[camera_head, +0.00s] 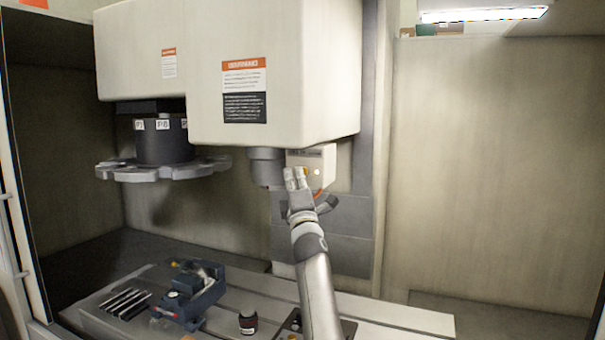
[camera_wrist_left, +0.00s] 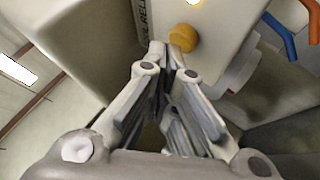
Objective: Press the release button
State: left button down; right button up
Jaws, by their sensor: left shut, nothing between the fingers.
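The yellow-orange release button (camera_wrist_left: 183,37) sticks out of a light box (camera_wrist_left: 222,28) in the left wrist view, beside partly hidden lettering. In the head view the button (camera_head: 306,172) shows only as a small patch beside my fingers. The box (camera_head: 322,158) sits under the machine's head, next to the grey spindle. My left gripper (camera_head: 294,176) is raised in front of the box. Its fingers are shut and empty. In the left wrist view the fingertips (camera_wrist_left: 168,58) lie just below and left of the button; I cannot tell whether they touch it. My right gripper is not in view.
A tool carousel (camera_head: 163,150) hangs at the left. Below, a blue vise (camera_head: 192,290), several dark rods (camera_head: 125,303) and a dark round item (camera_head: 248,322) stand on the machine table (camera_head: 390,318). Orange and blue hoses (camera_wrist_left: 285,38) run beside the box. The right side is clear.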

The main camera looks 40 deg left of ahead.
pick_arm(q)
jog(key=shift+s+d, duration=0.15)
jog(key=shift+s, duration=0.3)
jog(key=shift+s+d, duration=0.25)
jog(key=shift+s, duration=0.55)
jog(key=shift+s+d, duration=0.25)
jog(key=shift+s, duration=0.55)
jog(key=shift+s+d, duration=0.25)
jog(key=shift+s, duration=0.55)
